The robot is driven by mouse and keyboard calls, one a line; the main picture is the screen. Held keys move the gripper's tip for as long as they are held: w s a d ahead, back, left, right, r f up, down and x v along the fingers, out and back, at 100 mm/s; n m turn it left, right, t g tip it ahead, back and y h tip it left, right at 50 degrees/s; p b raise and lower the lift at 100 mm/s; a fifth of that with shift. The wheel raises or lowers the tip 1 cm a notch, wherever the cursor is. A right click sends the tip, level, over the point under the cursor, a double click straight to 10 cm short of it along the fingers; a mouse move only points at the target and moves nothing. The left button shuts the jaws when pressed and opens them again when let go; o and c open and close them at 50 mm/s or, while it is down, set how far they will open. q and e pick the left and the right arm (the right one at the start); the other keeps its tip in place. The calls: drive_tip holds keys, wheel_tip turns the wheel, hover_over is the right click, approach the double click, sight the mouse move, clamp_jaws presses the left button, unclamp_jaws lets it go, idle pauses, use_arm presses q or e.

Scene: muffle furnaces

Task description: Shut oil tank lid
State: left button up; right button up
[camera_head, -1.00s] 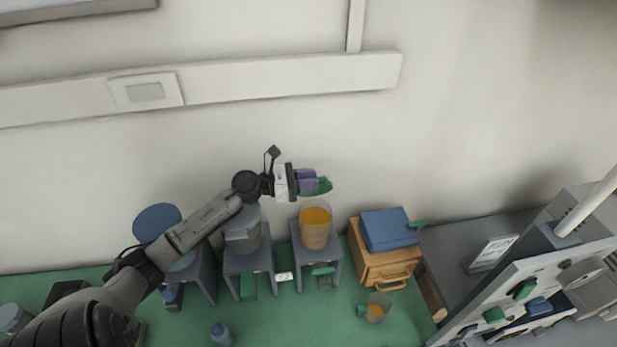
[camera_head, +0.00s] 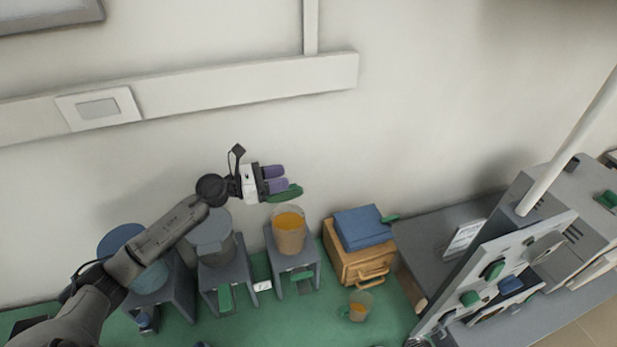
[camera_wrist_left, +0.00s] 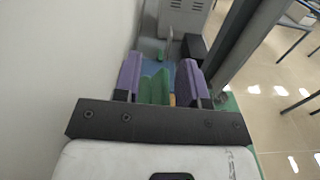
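The oil tank is most likely the clear round tank (camera_head: 289,236) with orange liquid on a grey stand; its top looks open, and I cannot clearly make out its lid. A green piece (camera_head: 287,193) shows just above its rim. My left gripper (camera_head: 283,179), with purple fingers, is above and slightly left of this tank. In the left wrist view the fingers (camera_wrist_left: 158,85) are spread apart, with a green piece (camera_wrist_left: 153,88) showing between them. I cannot tell whether they touch it. My right gripper is not in view.
Left of the tank stand a grey-lidded container (camera_head: 210,232) and a blue-lidded one (camera_head: 124,238). On the right are a wooden box (camera_head: 350,264) with a blue top (camera_head: 361,228), a small cup (camera_head: 358,304) and a grey furnace (camera_head: 560,215). The wall lies close behind the gripper.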

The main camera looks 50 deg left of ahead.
use_arm(q)
drive_tip(key=w+d+r+p, duration=0.2)
drive_tip(key=d+r+p, duration=0.5)
drive_tip(key=d+p, duration=0.2)
drive_tip(key=shift+w+d+r+p, duration=0.25)
drive_tip(key=shift+w+d+p, duration=0.05)
drive_tip(key=shift+d, duration=0.9)
